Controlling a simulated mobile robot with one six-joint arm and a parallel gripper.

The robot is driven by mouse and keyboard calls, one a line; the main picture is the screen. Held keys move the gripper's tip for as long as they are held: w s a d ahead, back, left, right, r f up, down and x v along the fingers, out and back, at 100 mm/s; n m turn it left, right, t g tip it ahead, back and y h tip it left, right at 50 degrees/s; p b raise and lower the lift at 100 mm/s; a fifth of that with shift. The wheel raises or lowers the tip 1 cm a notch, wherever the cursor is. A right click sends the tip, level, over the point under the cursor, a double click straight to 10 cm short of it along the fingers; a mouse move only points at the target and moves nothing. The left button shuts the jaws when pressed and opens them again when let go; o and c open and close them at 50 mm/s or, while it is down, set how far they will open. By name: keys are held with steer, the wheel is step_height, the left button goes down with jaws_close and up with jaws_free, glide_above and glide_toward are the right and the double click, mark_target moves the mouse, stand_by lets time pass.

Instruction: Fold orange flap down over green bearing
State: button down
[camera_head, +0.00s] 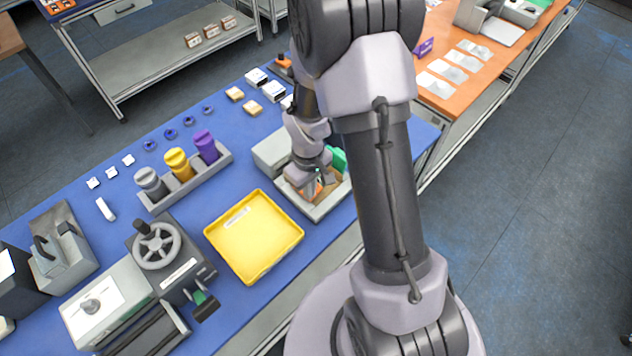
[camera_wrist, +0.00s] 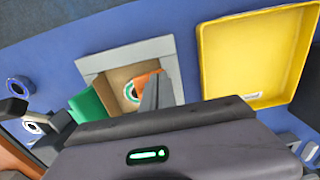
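A small brown carton (camera_wrist: 118,78) sits in a grey tray (camera_wrist: 170,48) on the blue table; it also shows in the head view (camera_head: 326,198). Inside it, the green bearing (camera_wrist: 131,92) shows as a ring with a light rim, partly covered. The orange flap (camera_wrist: 146,79) stands at an angle across the carton's right side, beside my fingers. It shows partly in the head view (camera_head: 309,189). A green flap (camera_wrist: 88,107) sticks out at the carton's left. My gripper (camera_wrist: 157,84) has its fingers together at the orange flap, seemingly touching it. I see nothing held between them.
A yellow tray (camera_head: 254,236), empty, lies left of the carton. A grey box (camera_head: 270,152) stands close behind it. A rack with grey, yellow and purple cylinders (camera_head: 184,178) and a machine with a handwheel (camera_head: 156,246) stand farther left.

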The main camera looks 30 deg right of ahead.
steer(key=s+a+r+p, duration=0.2)
steer(key=a+r+p, duration=0.3)
steer(key=r, duration=0.5)
steer(key=shift+a+r+p, duration=0.2)
steer(key=shift+r+p, duration=0.05)
steer(key=shift+p, duration=0.55)
steer(key=s+a+r+m+t+y+b, duration=0.1)
steer(key=s+a+r+m+t+b, duration=0.1)
steer(key=s+b, duration=0.4)
steer(key=s+a+r+m+t+y+b, duration=0.1)
steer(key=s+m+b, duration=0.5)
steer(key=b, duration=0.7)
step_height(320, 180, up, 3)
steer(key=a+t, duration=0.1)
steer(key=t, duration=0.1)
steer(key=shift+s+r+t+b, duration=0.2)
steer(key=shift+s+t+b, duration=0.15)
steer(key=shift+s+t, duration=0.05)
